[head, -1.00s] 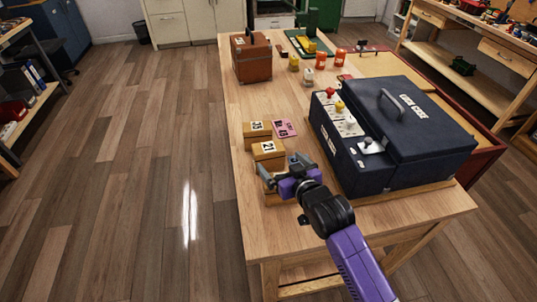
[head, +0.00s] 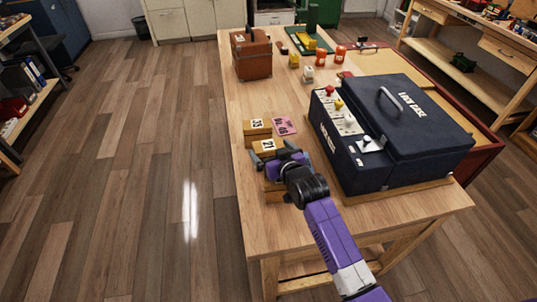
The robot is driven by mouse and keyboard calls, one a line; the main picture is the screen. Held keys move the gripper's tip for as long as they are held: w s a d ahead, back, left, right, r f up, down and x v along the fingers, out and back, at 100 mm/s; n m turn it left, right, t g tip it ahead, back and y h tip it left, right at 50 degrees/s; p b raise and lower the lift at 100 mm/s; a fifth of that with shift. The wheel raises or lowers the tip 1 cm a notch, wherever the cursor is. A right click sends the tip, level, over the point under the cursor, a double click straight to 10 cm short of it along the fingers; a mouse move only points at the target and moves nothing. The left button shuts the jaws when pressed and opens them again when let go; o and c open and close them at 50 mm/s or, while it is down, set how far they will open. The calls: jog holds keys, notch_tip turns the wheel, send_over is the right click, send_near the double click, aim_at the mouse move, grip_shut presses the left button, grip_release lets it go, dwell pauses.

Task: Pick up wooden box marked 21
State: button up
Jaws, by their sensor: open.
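The wooden box marked 21 (head: 266,146) sits near the left edge of the wooden table, with its number label on top. My gripper (head: 277,160) is open over the near part of this box. Its dark fingers hide part of the box, and I cannot tell whether they touch it. I see nothing held between the fingers.
Another wooden box with a number label (head: 257,127) stands just behind, beside a pink card (head: 284,126). A large dark blue lock case (head: 425,135) stands close on the right. A brown case (head: 251,60) is farther back. The table (head: 240,92) between is clear.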

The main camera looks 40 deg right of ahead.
jog(key=c, duration=1.2)
jog(key=shift+c, duration=0.2)
jog(key=shift+r, duration=0.15)
